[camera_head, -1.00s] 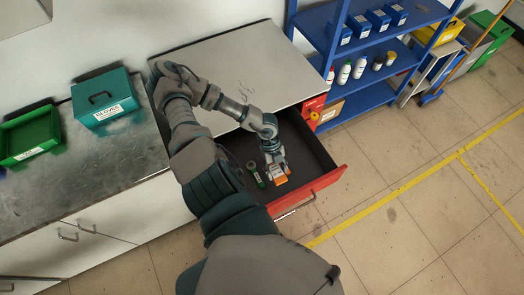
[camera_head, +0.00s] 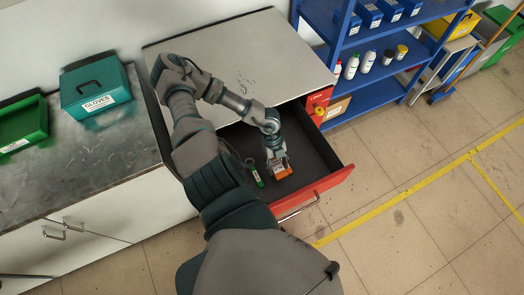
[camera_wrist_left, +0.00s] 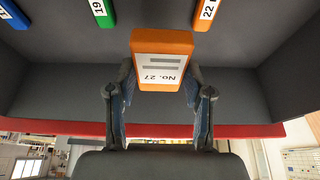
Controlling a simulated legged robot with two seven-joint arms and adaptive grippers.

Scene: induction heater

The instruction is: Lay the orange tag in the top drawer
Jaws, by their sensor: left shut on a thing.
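My left gripper (camera_head: 277,163) is inside the open top drawer (camera_head: 318,190), above its dark floor. It is shut on an orange tag (camera_head: 284,173) with a white label. In the left wrist view the tag (camera_wrist_left: 160,62) sits between the two fingers (camera_wrist_left: 159,98) and its label reads "No. 27". I cannot tell whether the tag touches the drawer floor. A green tag (camera_wrist_left: 101,10), another orange tag (camera_wrist_left: 207,12) and a blue tag (camera_wrist_left: 14,13) show ahead of it. The green tag (camera_head: 257,179) lies left of the gripper in the head view. My right gripper is out of view.
The red drawer front and dark side walls surround the gripper. The grey cabinet top (camera_head: 240,50) is behind. A teal box (camera_head: 96,90) and green bin (camera_head: 22,122) stand on the left counter. A blue shelf (camera_head: 375,100) stands right of the cabinet.

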